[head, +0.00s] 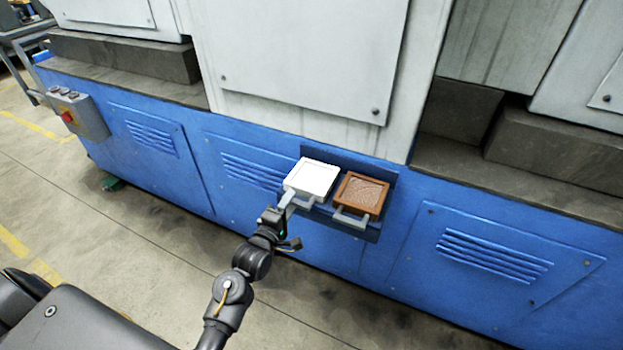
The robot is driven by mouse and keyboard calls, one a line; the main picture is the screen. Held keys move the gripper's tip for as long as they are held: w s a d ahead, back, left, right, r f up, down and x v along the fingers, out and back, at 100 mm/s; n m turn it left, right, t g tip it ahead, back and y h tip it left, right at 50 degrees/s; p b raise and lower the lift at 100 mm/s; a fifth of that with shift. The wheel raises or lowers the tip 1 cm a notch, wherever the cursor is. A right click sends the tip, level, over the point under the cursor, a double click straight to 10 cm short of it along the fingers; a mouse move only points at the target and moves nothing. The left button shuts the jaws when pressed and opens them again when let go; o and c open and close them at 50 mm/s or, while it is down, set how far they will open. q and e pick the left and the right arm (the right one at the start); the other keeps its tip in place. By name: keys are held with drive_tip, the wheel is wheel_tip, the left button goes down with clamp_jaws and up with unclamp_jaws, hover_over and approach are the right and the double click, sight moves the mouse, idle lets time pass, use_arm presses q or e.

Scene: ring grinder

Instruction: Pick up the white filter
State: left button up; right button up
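The white filter (315,177) is a square, framed plate with a grey handle on its front edge. It sits in a dark blue holder (372,233) on the front of the blue machine, left of a brown filter.
The brown filter (361,194), with its own grey handle, sits close to the right of the white one. A control box (78,115) with a red button is at the left. The concrete floor (130,235) in front is clear.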

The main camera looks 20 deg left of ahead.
use_arm(q)
drive_tip(key=shift+w, duration=0.35)
drive_tip(key=shift+c, duration=0.3)
clamp_jaws()
drive_tip(key=shift+r, duration=0.15)
